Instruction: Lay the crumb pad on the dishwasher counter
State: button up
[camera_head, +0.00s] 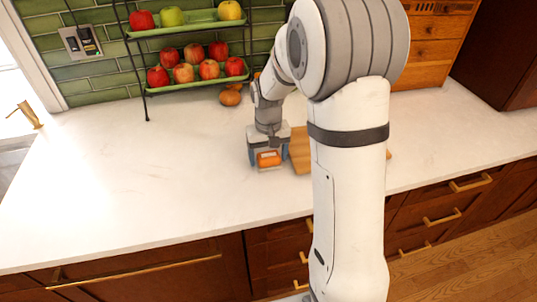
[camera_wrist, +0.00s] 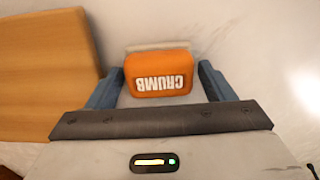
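The crumb pad (camera_wrist: 158,74) is a small orange block with white "CRUMB" lettering, upside down in the wrist view, and a pale edge along its far side. It also shows orange in the head view (camera_head: 268,158), low over the white counter (camera_head: 150,170). In the head view my gripper (camera_head: 268,155) points down at the counter. I cannot tell whether the pad's underside touches the counter.
A wooden board (camera_head: 300,150) lies just right of my gripper, partly hidden by my arm. A two-tier rack (camera_head: 195,85) with apples stands at the back, with brown round items (camera_head: 231,96) beside it. A sink (camera_head: 12,160) is far left. The counter's left and middle are clear.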

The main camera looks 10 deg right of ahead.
aim_at(268, 154)
jog(key=shift+o, duration=0.7)
jog(key=shift+r, duration=0.3)
notch_tip(268, 154, up, 11)
jog(key=s+t, duration=0.2)
jog(key=s, duration=1.9)
jog(key=shift+s+t, duration=0.4)
jog(key=shift+r, duration=0.15)
